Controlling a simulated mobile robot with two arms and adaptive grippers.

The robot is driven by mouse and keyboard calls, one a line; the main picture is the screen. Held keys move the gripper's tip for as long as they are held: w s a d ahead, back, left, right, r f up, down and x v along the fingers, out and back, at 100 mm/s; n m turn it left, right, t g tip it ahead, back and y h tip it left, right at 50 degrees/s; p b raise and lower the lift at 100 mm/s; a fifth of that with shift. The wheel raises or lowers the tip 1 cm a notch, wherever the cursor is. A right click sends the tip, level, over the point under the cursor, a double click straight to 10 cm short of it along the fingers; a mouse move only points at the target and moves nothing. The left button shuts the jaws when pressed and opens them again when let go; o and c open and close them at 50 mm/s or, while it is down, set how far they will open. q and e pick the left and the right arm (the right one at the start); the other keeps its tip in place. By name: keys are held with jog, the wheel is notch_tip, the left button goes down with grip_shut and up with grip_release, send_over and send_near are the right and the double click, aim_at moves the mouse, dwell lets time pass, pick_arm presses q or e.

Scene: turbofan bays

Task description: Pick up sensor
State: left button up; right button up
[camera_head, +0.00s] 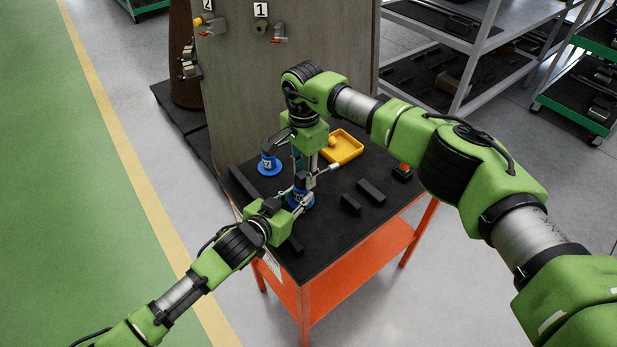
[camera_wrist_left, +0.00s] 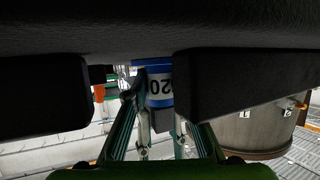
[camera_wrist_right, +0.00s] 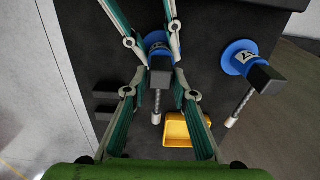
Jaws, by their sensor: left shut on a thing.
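A sensor with a blue round flange (camera_head: 303,203), a black head and a silver rod stands on the black-topped table. My left gripper (camera_head: 291,200) is shut on this sensor from the near left side. In the left wrist view its blue and white labelled body (camera_wrist_left: 160,88) lies between the fingers. My right gripper (camera_wrist_right: 159,82) points down over the same sensor, its fingers apart on either side of the black head; I cannot tell if they touch it. A second, similar sensor (camera_wrist_right: 240,60) stands apart, and also shows in the head view (camera_head: 269,166).
A yellow tray (camera_head: 350,143) lies at the table's far side. Several black blocks (camera_head: 371,191) lie on the table (camera_head: 330,240). A grey panel (camera_head: 290,75) with numbered fittings stands behind it, with shelves (camera_head: 450,60) at the back right.

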grip_shut()
jog(key=shift+r, duration=0.1)
notch_tip(320, 180, up, 18)
dwell(0.3)
pick_arm(q)
jog(key=o, duration=1.2)
